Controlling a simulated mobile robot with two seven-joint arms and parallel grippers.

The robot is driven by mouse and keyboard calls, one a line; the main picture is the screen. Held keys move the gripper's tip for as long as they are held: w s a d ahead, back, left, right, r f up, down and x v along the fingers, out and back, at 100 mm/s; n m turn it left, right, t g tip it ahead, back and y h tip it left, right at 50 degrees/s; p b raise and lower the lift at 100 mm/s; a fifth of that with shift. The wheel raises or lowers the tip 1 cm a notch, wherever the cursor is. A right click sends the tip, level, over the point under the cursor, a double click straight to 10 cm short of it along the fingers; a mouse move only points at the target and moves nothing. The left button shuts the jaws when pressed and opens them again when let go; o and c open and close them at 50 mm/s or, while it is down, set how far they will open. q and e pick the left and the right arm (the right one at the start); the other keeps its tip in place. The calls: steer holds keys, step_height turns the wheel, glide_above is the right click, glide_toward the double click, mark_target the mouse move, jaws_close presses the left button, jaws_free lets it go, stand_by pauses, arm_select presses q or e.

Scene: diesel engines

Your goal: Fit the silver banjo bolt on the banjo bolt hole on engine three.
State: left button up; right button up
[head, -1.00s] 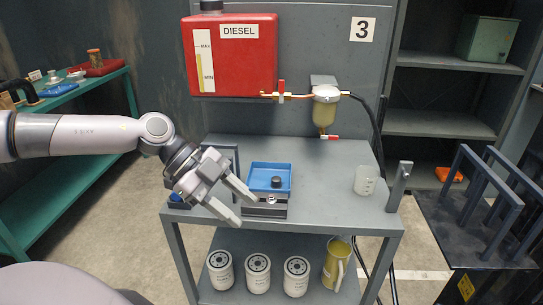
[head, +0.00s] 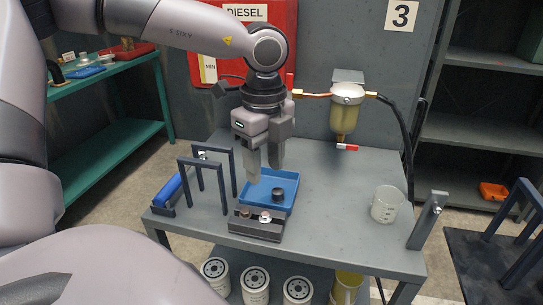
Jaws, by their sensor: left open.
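My left gripper (head: 264,172) points down over the left part of the blue tray (head: 291,181) on the grey table. Its two fingers are apart, with nothing seen between them. A small silver piece (head: 265,216), probably the silver banjo bolt, sits on the dark block (head: 256,229) in front of the tray. It is too small to be sure. A brownish piece (head: 245,212) is beside it. I cannot make out the banjo bolt hole. My right gripper is not in view.
A dark knob (head: 278,194) stands in the tray. Dark frames (head: 222,185) and a blue cylinder (head: 168,190) are left of it. Table between tray and beaker is clear. White filters (head: 255,285) are below.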

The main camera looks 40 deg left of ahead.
mark_target(265, 214)
arm_select(q)
step_height(265, 214, down, 3)
steer(key=shift+s+r+b, duration=0.1)
steer(key=shift+b, duration=0.6)
steer(key=shift+f, duration=0.45)
step_height(265, 214, down, 5)
steer(key=b, duration=0.4)
steer(key=shift+r, duration=0.2)
steer(key=shift+f+b, duration=0.75)
steer(key=shift+b, duration=0.25)
steer(key=shift+f+b, duration=0.4)
steer(key=shift+b, duration=0.15)
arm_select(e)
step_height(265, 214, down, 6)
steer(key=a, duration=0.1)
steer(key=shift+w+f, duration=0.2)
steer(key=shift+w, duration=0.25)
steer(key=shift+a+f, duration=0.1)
arm_select(q)
steer(key=shift+b, duration=0.55)
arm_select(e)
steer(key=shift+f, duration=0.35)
